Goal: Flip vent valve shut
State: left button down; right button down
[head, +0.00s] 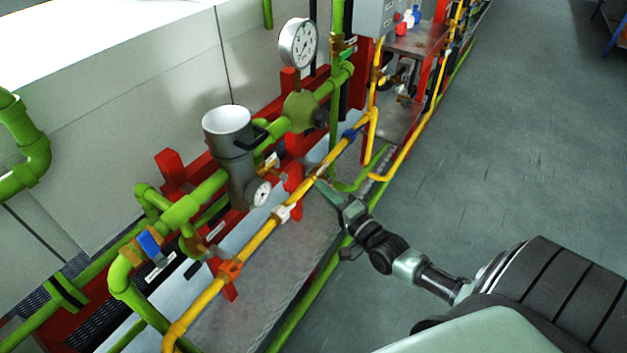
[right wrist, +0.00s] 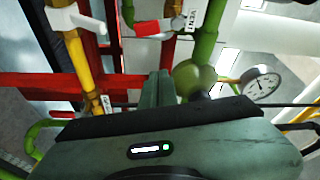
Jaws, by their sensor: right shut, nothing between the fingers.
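The vent valve shows in the right wrist view with a red handle (right wrist: 153,27). A white tag (right wrist: 190,18) with lettering that reads VENT, upside down, hangs beside it. The handle lies roughly level across the picture, close to a green pipe (right wrist: 206,42). I cannot pick the handle out surely in the head view. My right gripper (head: 321,187) is shut and empty, beside the yellow pipe. Its closed fingers also show in the right wrist view (right wrist: 159,86), below the red handle in the picture and apparently apart from it. My left gripper is out of view.
The yellow pipe (head: 258,238) runs along the front of the skid. A grey cylinder (head: 230,140), a small gauge (head: 260,193), a large gauge (head: 298,43) and a blue-handled valve (head: 150,243) stand behind it.

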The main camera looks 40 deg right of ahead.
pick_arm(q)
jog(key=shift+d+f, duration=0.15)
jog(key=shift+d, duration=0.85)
pick_arm(e)
jog(key=shift+s+d+f, duration=0.1)
jog(key=shift+s, duration=1)
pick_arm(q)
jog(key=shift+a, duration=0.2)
